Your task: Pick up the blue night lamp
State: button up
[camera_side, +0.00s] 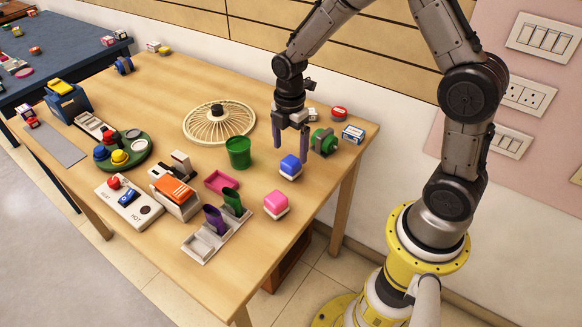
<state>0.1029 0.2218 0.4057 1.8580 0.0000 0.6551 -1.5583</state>
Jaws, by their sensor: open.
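The blue night lamp (290,165) is a small rounded blue cube on a white base. It stands upright on the wooden table, near the right side. My gripper (290,147) points down just above and slightly behind it in the picture, with its two purple-grey fingers apart and nothing between them. I cannot tell the exact height gap between the fingertips and the lamp. A similar pink lamp (276,203) on a white base stands in front of the blue one.
A green cup (238,153) stands left of my gripper, and a green round object (324,141) is close on its right. A wire fan cover (219,122) lies behind the cup. A pink tray (221,182) and a holder (217,238) are in front. The table's right edge is near.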

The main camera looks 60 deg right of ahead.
aim_at(291, 160)
jog(key=f, duration=0.5)
jog(key=shift+s+a, duration=0.15)
jog(key=shift+s, duration=0.1)
jog(key=c, duration=1.5)
